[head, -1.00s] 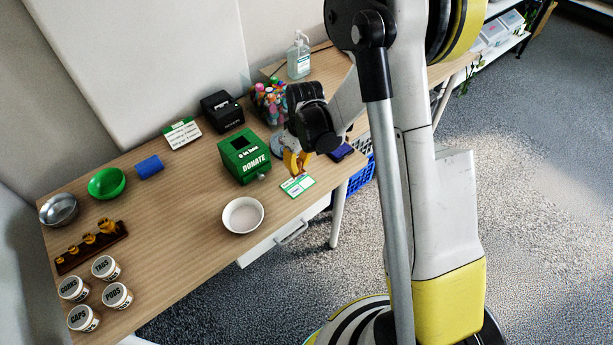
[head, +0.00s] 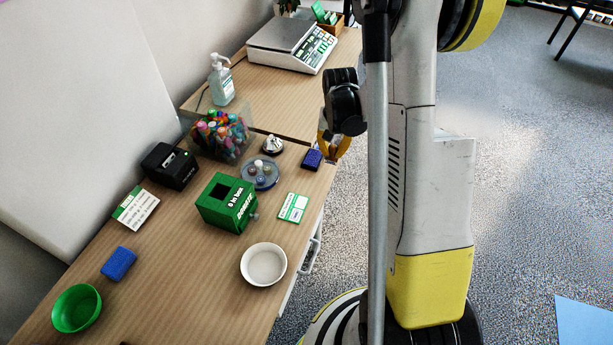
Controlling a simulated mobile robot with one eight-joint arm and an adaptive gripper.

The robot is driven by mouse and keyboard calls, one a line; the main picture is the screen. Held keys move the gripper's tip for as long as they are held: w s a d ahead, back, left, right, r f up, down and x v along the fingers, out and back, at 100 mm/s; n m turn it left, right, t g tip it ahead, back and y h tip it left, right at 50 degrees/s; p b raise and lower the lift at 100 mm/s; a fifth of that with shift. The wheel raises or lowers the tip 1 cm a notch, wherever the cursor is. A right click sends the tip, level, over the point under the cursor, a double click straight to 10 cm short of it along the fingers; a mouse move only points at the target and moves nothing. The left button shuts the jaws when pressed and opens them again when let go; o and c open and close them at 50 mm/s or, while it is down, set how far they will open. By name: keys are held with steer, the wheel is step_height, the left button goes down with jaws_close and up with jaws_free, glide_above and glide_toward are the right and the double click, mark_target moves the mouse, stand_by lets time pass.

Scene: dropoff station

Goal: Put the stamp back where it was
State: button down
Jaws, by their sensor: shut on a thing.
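My gripper (head: 333,146) has yellow fingers and points down at the table's right edge, just right of the dark blue ink pad (head: 312,159). It is shut on the stamp (head: 332,154), a small brownish and dark thing mostly hidden between the fingers. Whether the stamp touches anything below cannot be told. A green and white card (head: 293,207) lies flat on the table in front of the ink pad.
On the table (head: 190,270) are a green donation box (head: 228,203), a white bowl (head: 264,264), a round tray (head: 260,174) with small things, a marker bin (head: 218,135) and a small black and white thing (head: 272,145). A scale (head: 290,45) stands at the back.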

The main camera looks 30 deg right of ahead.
steer(key=w+a+f, duration=0.1)
steer(key=a, duration=0.1)
steer(key=w+a+f+b, duration=0.1)
steer(key=a+f, duration=0.1)
steer(key=a+f+b, duration=0.1)
steer(key=a, duration=0.1)
steer(key=shift+w+a+f, duration=0.3)
steer(key=shift+w+a, duration=0.05)
steer(key=shift+w, duration=0.05)
steer(key=shift+f+b, duration=1)
steer(key=shift+f, duration=0.95)
steer(key=shift+f, duration=0.15)
steer(key=c, duration=1.4)
jaws_free()
